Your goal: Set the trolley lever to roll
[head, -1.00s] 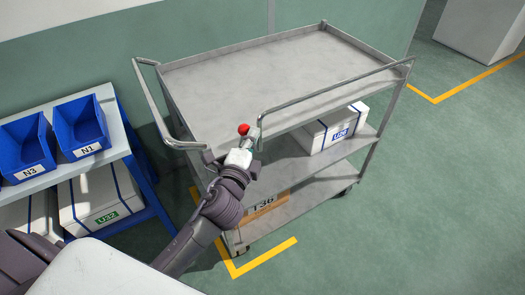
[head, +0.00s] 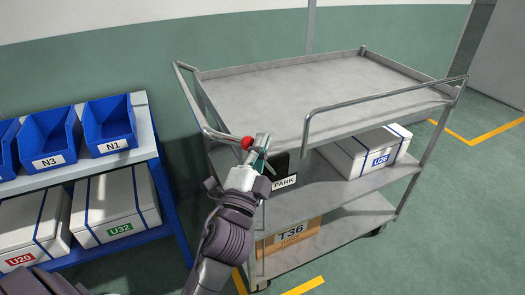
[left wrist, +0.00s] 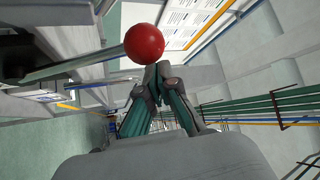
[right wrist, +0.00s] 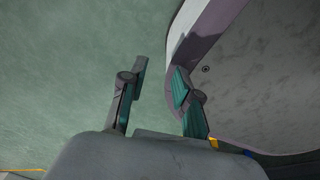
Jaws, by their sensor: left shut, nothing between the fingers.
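The grey steel trolley (head: 330,85) stands against the wall in the head view. At its near left corner is the lever, with a red ball knob (head: 247,143) and a dark plate with a PARK label (head: 285,182). The left wrist view shows the knob (left wrist: 144,42) and the lever's bar (left wrist: 85,65) running left to a dark mount. My left gripper (head: 262,147) is shut and empty; its tips (left wrist: 157,74) are close beside the knob. I cannot tell whether they touch. My right gripper (right wrist: 160,82) is open and empty, seen only in the right wrist view.
The trolley carries a white U26 box (head: 362,155) on its middle shelf and a brown T36 box (head: 290,238) on its bottom one. At the left, a blue-framed rack (head: 165,190) holds blue bins (head: 108,125) and white boxes. Floor to the right is clear.

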